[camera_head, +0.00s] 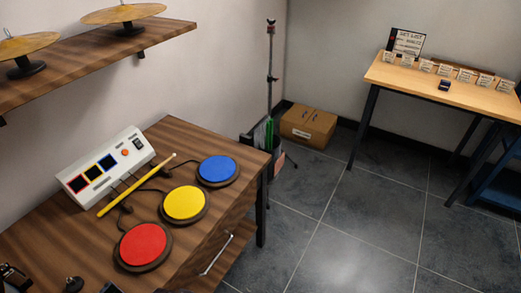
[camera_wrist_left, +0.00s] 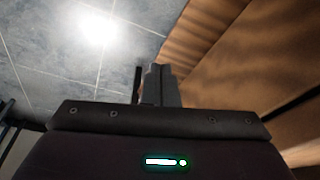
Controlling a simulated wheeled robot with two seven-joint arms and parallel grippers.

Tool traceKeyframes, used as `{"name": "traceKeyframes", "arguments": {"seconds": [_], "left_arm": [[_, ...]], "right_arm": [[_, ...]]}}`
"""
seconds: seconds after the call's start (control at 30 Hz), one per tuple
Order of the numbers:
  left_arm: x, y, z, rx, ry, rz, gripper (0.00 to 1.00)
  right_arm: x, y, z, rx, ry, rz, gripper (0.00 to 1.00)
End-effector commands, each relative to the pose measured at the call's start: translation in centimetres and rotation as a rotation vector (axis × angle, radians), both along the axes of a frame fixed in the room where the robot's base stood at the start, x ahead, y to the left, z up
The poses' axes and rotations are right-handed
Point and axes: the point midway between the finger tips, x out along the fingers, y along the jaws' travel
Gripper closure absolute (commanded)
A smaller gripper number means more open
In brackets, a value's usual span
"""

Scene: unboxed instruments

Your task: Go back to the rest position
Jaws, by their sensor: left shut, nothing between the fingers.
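My left gripper (camera_wrist_left: 158,72) shows in the left wrist view with its dark fingers together and nothing between them. It points over grey floor tiles, with brown wooden surfaces close on the right of the picture. I cannot make it out in the head view. My right gripper is in neither view. In the head view a wooden desk (camera_head: 185,140) bears a red pad (camera_head: 143,244), a yellow pad (camera_head: 186,203) and a blue pad (camera_head: 217,169). A yellow drumstick (camera_head: 130,188) lies between the pads and a white control box (camera_head: 105,165), across thin cables.
A wooden shelf (camera_head: 90,50) with two cymbals (camera_head: 122,13) hangs above the desk. A cardboard box (camera_head: 308,127) and a stand (camera_head: 269,70) are by the wall. A light table (camera_head: 450,85) with several cards is at right. Tiled floor (camera_head: 350,240) is clear. Small dark objects sit at bottom left.

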Motion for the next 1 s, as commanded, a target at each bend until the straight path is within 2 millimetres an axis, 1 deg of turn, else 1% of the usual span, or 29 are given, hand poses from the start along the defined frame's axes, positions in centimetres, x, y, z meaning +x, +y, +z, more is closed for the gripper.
{"name": "traceKeyframes", "arguments": {"seconds": [0.03,0.07,0.1,0.17,0.2,0.27,0.3,0.37,0.4,0.5,0.6,0.73,0.83,1.0], "left_arm": [[-0.7,0.1,-2.9,0.002,0.019,-0.002,1.00],[-1.2,0.1,-4.6,0.004,0.027,-0.003,1.00],[-1.9,0.2,-6.9,0.005,0.035,-0.005,1.00],[-3.3,0.5,-10.3,0.006,0.050,-0.007,1.00],[-4.4,0.6,-12.5,0.007,0.060,-0.009,1.00],[-6.4,0.9,-15.6,0.009,0.074,-0.013,1.00],[-7.8,1.1,-17.5,0.010,0.083,-0.015,1.00],[-10.2,1.5,-20.1,0.011,0.097,-0.018,1.00],[-11.8,1.8,-21.6,0.012,0.105,-0.020,1.00],[-15.9,2.6,-24.6,0.016,0.124,-0.024,1.00],[-19.3,3.2,-26.4,0.018,0.139,-0.028,1.00],[-22.0,3.8,-27.5,0.020,0.148,-0.032,1.00],[-22.9,4.0,-27.8,0.021,0.150,-0.033,1.00],[-22.9,4.0,-27.8,0.021,0.150,-0.033,1.00]], "right_arm": [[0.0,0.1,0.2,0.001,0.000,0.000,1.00],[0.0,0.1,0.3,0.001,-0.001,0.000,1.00],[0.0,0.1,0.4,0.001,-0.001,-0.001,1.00],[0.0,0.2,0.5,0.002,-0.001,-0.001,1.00],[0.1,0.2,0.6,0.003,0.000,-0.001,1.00],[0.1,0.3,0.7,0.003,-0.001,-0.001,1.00],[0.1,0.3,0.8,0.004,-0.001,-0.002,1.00],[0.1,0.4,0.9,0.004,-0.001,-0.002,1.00],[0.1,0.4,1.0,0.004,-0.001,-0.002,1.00],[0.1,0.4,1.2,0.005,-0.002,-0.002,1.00],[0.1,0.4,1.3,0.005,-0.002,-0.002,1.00],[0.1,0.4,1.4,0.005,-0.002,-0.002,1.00],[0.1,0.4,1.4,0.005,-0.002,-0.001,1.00],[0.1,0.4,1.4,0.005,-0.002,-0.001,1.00]]}}
